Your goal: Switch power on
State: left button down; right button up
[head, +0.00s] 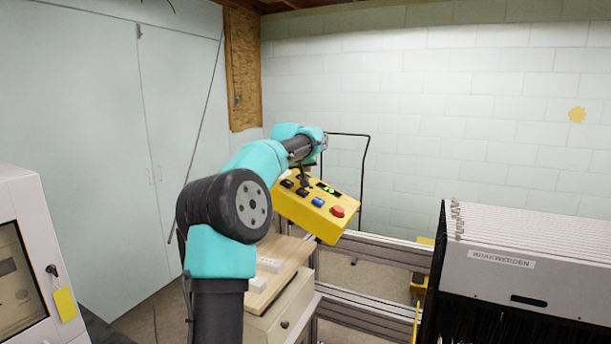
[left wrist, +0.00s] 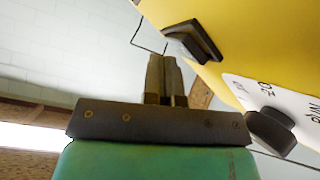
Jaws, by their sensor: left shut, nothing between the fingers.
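A yellow control box (head: 318,226) stands in the middle of the head view, with black knobs, a blue button (head: 318,202), a red button (head: 338,211) and a small green-lit spot on its sloped face. My left gripper (head: 305,184) points down over the knob end of the box. In the left wrist view its fingers (left wrist: 166,62) are together and empty. A black knob (left wrist: 195,42) on the yellow face is just right of the fingertips; I cannot tell whether they touch. A second black knob (left wrist: 272,130) sits lower right beside a white label with partly cut-off lettering. My right gripper is not in view.
A wooden-topped cabinet (head: 286,300) stands below the box, beside aluminium rails (head: 370,255). A grey rack of thin panels (head: 530,270) fills the right. A white machine (head: 28,190) with a key and yellow tag stands at far left.

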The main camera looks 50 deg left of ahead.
aim_at(312, 183)
pick_arm(q)
jog(key=shift+d+r, duration=0.25)
jog(key=shift+r, duration=0.35)
jog(key=shift+d+r, duration=0.35)
jog(key=shift+r, duration=0.4)
jog(key=shift+d+r, duration=0.3)
jog(key=shift+r, duration=0.5)
jog(key=shift+d+r, duration=0.35)
jog(key=shift+r, duration=0.4)
